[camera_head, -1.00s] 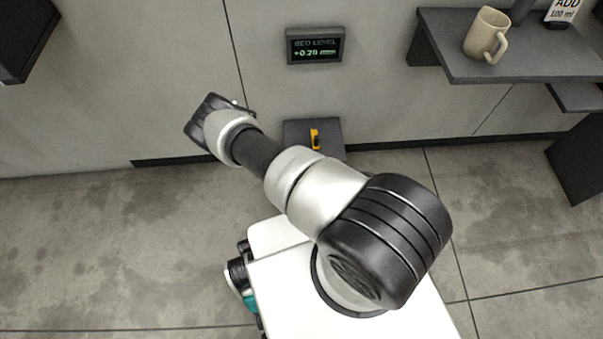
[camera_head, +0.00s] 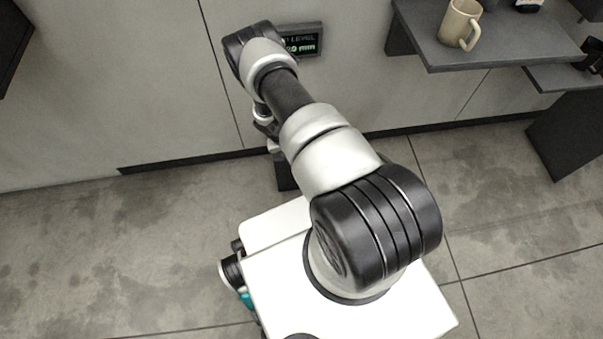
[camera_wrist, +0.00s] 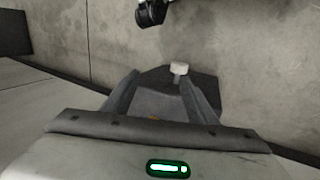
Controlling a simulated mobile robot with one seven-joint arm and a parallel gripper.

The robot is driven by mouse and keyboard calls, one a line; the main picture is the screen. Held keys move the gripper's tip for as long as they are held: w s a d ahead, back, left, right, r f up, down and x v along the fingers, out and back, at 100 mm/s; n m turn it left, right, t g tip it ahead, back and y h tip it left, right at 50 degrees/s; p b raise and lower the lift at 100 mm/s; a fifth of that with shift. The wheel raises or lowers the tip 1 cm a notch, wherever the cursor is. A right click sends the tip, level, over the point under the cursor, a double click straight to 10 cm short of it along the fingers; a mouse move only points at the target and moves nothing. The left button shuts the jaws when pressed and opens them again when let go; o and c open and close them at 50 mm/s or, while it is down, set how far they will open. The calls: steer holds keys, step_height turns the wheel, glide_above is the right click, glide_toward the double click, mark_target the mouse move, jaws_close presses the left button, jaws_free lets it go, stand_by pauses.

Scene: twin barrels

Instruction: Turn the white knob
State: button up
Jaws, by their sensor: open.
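The white knob (camera_wrist: 178,68) stands up from a dark box (camera_wrist: 203,84) in the wrist view. My gripper (camera_wrist: 160,78) is open, with one finger on each side of the picture's middle. The knob shows just beyond the fingertips, nearer the right finger. No contact is visible, and the remaining gap is hard to judge. In the head view my arm reaches toward the wall and hides the knob. Part of the dark box (camera_head: 286,178) shows below the arm there.
A display (camera_head: 309,43) on the wall is partly covered by my arm. A shelf (camera_head: 480,52) with a beige mug (camera_head: 460,24) juts out at upper right. A small yellow spot (camera_wrist: 154,116) shows between my fingers. Open floor lies to the left.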

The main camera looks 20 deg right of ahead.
steer(key=f+y+b, duration=0.1)
steer(key=f, duration=0.3)
steer(key=f+t+y+b, duration=0.1)
steer(key=f+b, duration=0.1)
steer(key=f, duration=0.3)
steer(key=s+d+f+t+y+b, duration=0.1)
steer(key=f+y+b, duration=0.1)
steer(key=f, duration=0.3)
stand_by(0.4)
steer(key=c, duration=1.1)
